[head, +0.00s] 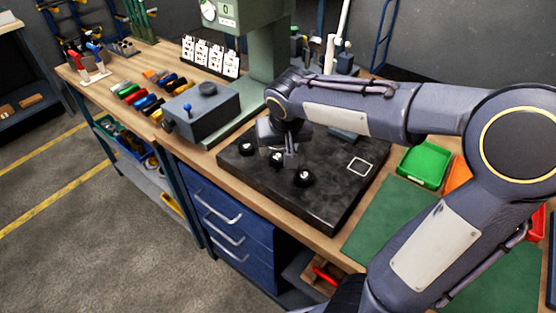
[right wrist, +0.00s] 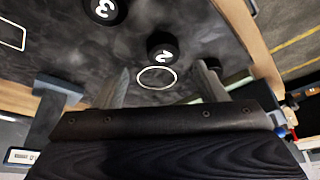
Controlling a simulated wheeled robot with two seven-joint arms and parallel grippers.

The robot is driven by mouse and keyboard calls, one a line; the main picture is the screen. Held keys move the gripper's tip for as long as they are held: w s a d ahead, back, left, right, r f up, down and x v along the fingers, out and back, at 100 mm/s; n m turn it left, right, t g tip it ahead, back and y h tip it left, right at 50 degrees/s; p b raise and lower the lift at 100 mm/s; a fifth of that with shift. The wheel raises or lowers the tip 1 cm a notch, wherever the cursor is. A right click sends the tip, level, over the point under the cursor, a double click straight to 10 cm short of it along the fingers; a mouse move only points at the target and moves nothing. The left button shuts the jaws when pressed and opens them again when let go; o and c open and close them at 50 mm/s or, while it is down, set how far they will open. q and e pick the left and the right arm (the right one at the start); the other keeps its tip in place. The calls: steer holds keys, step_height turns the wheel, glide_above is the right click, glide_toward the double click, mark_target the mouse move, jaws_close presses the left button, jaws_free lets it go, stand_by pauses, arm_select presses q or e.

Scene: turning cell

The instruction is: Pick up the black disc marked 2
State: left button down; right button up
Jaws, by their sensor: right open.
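The black disc marked 2 (right wrist: 163,47) lies on the dark plate in the right wrist view. It is just beyond the fingertips, roughly in line with the gap between them. A white ring outline (right wrist: 157,78) shows on the plate between the disc and my right gripper (right wrist: 162,72), which is open and empty. A black disc marked 3 (right wrist: 105,10) lies to the upper left. In the head view the right gripper (head: 282,158) is low over the dark plate (head: 335,198), among small black discs whose numbers I cannot read. My left gripper is out of view.
A grey box with a blue-knobbed lever (head: 203,112) stands left of the plate, beside a green machine column (head: 268,55). A green tray (head: 424,164) and green mat (head: 385,220) are on the right. A square outline (head: 360,166) marks bare plate.

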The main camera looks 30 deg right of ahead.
mark_target(277, 156)
steer(key=x, duration=0.4)
steer(key=shift+w+a+f, duration=0.1)
steer(key=shift+a+f, duration=0.1)
steer(key=shift+f, duration=0.2)
steer(key=shift+r, duration=0.1)
steer(key=c, duration=1.2)
